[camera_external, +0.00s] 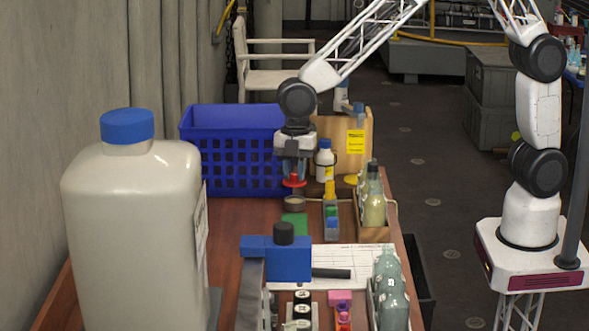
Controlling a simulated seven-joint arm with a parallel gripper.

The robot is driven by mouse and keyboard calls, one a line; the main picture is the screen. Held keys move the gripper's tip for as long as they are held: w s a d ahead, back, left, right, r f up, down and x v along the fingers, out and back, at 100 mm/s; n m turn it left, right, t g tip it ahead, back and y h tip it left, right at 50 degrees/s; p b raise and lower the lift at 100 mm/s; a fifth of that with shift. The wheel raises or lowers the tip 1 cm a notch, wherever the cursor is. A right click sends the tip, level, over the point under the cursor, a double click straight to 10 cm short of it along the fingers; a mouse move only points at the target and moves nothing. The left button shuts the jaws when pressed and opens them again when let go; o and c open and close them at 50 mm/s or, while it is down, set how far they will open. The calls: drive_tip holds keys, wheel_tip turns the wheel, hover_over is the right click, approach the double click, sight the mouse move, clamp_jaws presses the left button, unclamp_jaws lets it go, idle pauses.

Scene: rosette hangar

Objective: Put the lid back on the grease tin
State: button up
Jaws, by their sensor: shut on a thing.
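My gripper (293,176) points down over the far part of the table, in front of the blue basket. It is shut on a red piece (293,182) that looks like the lid with a narrow top. A small round grey-brown tin (294,203), which looks like the grease tin, stands on the table just below it. The lid is above the tin with a small gap that I cannot judge exactly. The inside of the tin is too small to make out.
A blue basket (228,150) stands behind. A large white jug (133,230) with a blue cap fills the left front. Right of the tin are a white bottle (325,163), small blue and green pieces and a wooden bottle crate (372,233). A green patch (294,224) lies in front.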

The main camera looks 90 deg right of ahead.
idle(0.4)
drive_tip(key=d+f, duration=0.1)
drive_tip(key=d, duration=0.7)
drive_tip(key=shift+d+f, duration=0.15)
drive_tip(key=shift+d, duration=0.1)
drive_tip(key=shift+f, duration=0.2)
drive_tip(key=shift+f, duration=3)
drive_tip(key=shift+f, duration=0.15)
idle(0.7)
drive_tip(key=o, duration=1.4)
drive_tip(key=shift+o, duration=0.2)
